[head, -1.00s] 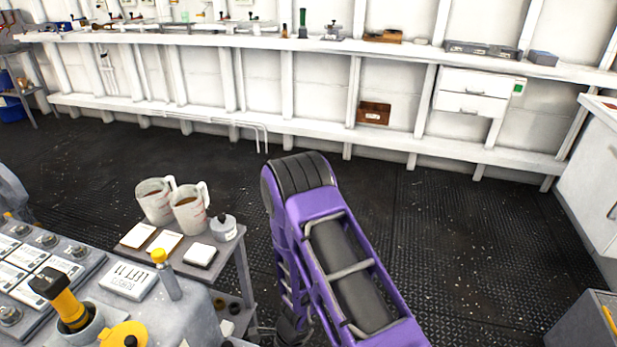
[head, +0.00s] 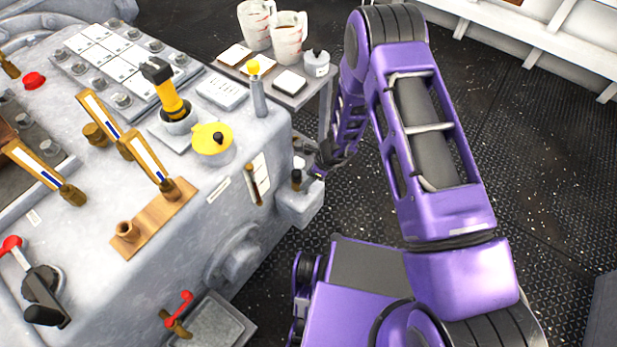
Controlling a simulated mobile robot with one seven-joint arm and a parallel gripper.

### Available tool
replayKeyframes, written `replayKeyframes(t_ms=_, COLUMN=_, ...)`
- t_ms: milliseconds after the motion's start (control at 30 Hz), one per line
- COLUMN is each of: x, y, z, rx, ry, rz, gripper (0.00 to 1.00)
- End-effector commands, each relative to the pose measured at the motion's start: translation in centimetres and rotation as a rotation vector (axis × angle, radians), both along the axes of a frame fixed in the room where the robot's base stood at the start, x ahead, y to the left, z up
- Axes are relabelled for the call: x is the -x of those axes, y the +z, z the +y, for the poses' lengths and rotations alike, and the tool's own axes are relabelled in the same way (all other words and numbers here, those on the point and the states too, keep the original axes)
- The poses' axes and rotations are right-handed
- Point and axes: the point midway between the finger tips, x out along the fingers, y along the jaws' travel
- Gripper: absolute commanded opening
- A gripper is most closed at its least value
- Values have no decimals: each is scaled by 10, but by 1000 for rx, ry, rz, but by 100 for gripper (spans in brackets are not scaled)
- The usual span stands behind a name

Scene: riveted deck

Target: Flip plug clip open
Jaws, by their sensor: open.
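A grey box (head: 300,204) juts from the right side of the grey console. A dark plug-like piece with a brown lower part (head: 296,180) stands at its top. I cannot make out a separate clip on it at this size. My gripper (head: 308,168) is small and dark in the head view, at the end of my purple arm, just above and right of the plug-like piece. It is open, with nothing seen between its fingers. I cannot tell whether it touches the plug or box.
The grey console (head: 225,215) carries brass levers, a yellow-lidded pot (head: 212,142) and a yellow-black handle (head: 168,95). A small side table (head: 310,92) with two jugs stands behind. A red-handled valve (head: 178,307) sits low in front. Dark floor is open at right.

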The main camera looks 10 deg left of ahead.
Motion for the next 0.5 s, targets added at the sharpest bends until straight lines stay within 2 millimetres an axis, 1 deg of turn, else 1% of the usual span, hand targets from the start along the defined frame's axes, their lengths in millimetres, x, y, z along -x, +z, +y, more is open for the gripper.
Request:
replayKeyframes(t_ms=267, x=0, y=-1, z=0, rx=0, ry=0, rz=0, gripper=54)
replayKeyframes(t_ms=400, x=0, y=-1, z=0, rx=0, ry=0, rz=0, gripper=29)
replayKeyframes(t_ms=467, x=0, y=-1, z=0, rx=0, ry=0, rz=0, gripper=18)
replayKeyframes(t_ms=500, x=0, y=-1, z=0, rx=0, ry=0, rz=0, gripper=11)
